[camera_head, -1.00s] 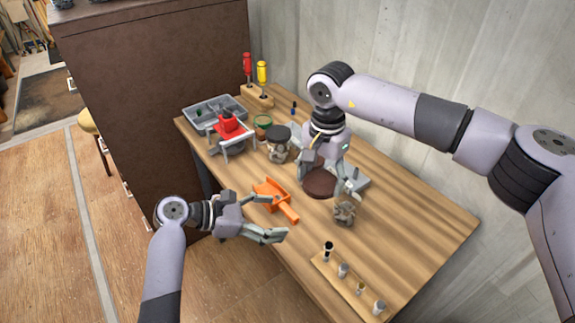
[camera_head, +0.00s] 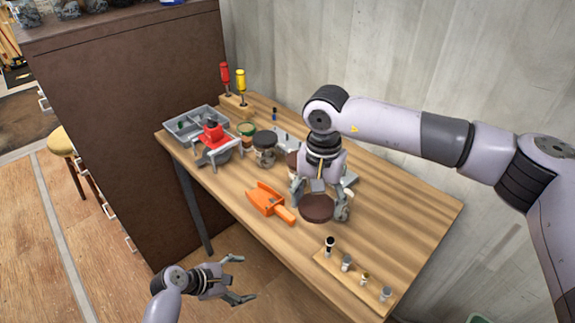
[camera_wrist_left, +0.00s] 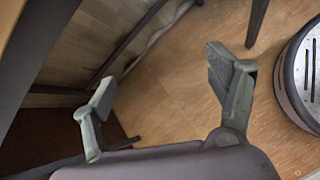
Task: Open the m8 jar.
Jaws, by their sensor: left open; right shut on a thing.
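My right gripper (camera_head: 324,200) is shut on a round thing with a dark red-brown top (camera_head: 317,208), which looks like a lidded jar. Its fingers sit on either side of the top, over the wooden table. The thing's body is mostly hidden. A glass jar with a black lid (camera_head: 265,145) stands further back, left of the right gripper. I cannot read m8 on either. My left gripper (camera_head: 240,278) is open and empty, low in front of the table; it also shows in the left wrist view (camera_wrist_left: 160,88) over the floor.
An orange scoop (camera_head: 268,200) lies left of the right gripper. A wooden strip with small fasteners (camera_head: 352,278) lies at the front. A red-topped device (camera_head: 213,140), a grey tray (camera_head: 195,122) and upright screwdrivers (camera_head: 233,85) stand at the back left. The table's right side (camera_head: 410,215) is clear.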

